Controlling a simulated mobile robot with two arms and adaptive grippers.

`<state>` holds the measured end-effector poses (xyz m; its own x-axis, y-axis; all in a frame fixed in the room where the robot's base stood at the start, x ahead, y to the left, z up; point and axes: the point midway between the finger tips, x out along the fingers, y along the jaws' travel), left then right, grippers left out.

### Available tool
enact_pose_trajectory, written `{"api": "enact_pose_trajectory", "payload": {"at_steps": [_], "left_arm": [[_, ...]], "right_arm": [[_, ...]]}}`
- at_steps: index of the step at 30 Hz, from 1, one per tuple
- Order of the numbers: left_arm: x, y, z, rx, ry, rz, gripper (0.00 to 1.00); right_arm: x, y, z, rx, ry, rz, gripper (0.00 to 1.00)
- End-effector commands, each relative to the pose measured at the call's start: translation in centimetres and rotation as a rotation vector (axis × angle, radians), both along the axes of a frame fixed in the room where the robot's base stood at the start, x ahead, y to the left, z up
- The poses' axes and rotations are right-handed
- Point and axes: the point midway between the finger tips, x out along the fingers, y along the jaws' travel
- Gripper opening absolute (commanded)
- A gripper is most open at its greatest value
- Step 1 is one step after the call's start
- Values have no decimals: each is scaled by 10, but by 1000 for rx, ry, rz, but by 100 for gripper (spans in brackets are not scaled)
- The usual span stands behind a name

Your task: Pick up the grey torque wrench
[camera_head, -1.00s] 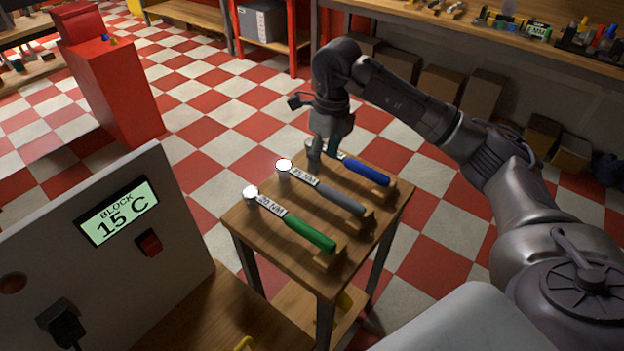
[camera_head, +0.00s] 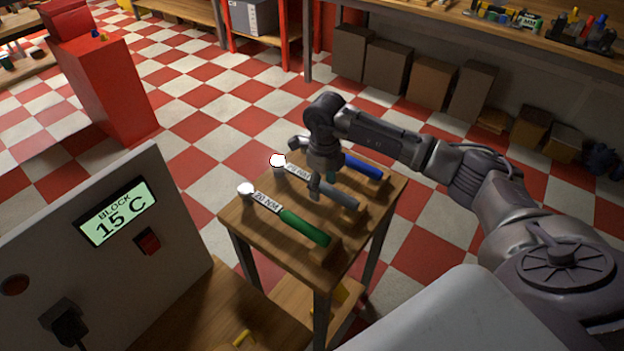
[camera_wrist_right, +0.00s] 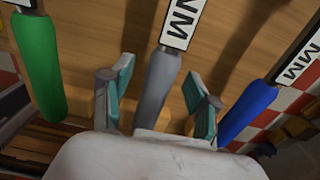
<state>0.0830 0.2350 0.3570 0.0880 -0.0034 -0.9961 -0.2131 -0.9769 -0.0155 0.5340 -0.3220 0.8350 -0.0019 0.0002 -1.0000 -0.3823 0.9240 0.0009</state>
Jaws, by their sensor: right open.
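The grey torque wrench (camera_head: 339,196) lies on the small wooden table between the green and blue wrenches, its handle end over a wooden rest. My right gripper (camera_head: 322,186) is above it, open. In the right wrist view, the grey handle (camera_wrist_right: 156,88) runs between the two teal-padded fingers of the gripper (camera_wrist_right: 158,100), with a gap on both sides. Its tag ends in "NM". My arm hides part of the wrench in the head view. My left gripper is not in view.
The green wrench (camera_head: 304,228) marked "20 NM" and the blue wrench (camera_head: 362,166) lie on either side. The small wooden table (camera_head: 236,220) stands beside a grey panel (camera_head: 170,205) reading "BLOCK 15 C". A workbench with boxes (camera_head: 432,80) beneath it is behind.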

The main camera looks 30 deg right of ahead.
Motion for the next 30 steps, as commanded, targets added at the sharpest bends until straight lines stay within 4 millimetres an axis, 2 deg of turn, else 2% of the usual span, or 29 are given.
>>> {"api": "enact_pose_trajectory", "payload": {"at_steps": [4, 11, 21, 30], "left_arm": [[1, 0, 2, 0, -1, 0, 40], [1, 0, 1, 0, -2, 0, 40], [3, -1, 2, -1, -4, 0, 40], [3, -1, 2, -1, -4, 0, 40]], "right_arm": [[0, 0, -12, 0, 0, 0, 60], [0, 0, -12, 0, -1, 1, 58], [0, 0, -12, 0, -2, 0, 1], [1, 0, -11, 1, -4, 0, 0]]}}
